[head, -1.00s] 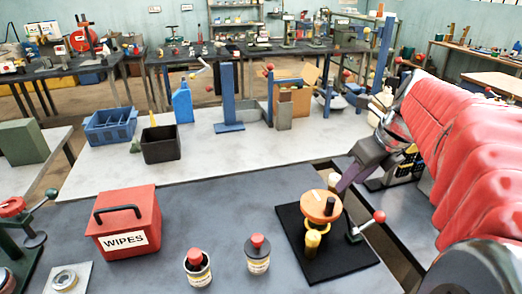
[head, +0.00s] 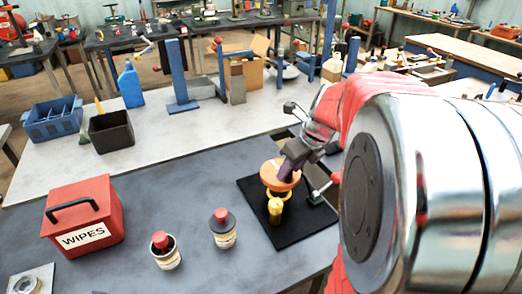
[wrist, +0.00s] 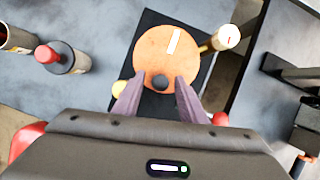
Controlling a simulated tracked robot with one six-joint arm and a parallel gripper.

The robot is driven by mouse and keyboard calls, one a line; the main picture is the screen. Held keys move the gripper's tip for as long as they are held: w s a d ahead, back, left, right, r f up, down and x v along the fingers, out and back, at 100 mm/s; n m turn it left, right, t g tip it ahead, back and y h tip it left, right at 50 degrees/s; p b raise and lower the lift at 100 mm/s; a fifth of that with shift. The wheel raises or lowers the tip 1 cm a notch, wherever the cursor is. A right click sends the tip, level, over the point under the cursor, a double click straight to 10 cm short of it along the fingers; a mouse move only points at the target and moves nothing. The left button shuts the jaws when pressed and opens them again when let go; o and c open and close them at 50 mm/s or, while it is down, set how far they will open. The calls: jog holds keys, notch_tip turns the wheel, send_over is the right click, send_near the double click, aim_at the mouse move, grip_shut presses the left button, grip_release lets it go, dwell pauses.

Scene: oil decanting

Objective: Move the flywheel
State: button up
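The flywheel is an orange disc (wrist: 152,56) with a white stripe and a dark knob (wrist: 160,82) on its near edge. In the head view the flywheel (head: 277,174) stands above a black mat (head: 298,220) on the grey table. My gripper (wrist: 157,88) is open, its two purple fingers apart on either side of the dark knob and overlapping the disc's near edge. I cannot tell whether they touch it. In the head view my gripper (head: 285,168) hides part of the disc.
Two red-capped cans (head: 223,235) (head: 166,257) and a red WIPES box (head: 82,215) stand left. The table between is clear.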

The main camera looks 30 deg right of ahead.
jog(key=shift+w+f, duration=0.25)
jog(key=shift+f, duration=0.45)
jog(key=shift+c, duration=0.4)
grip_shut()
jog(key=shift+d, duration=0.1)
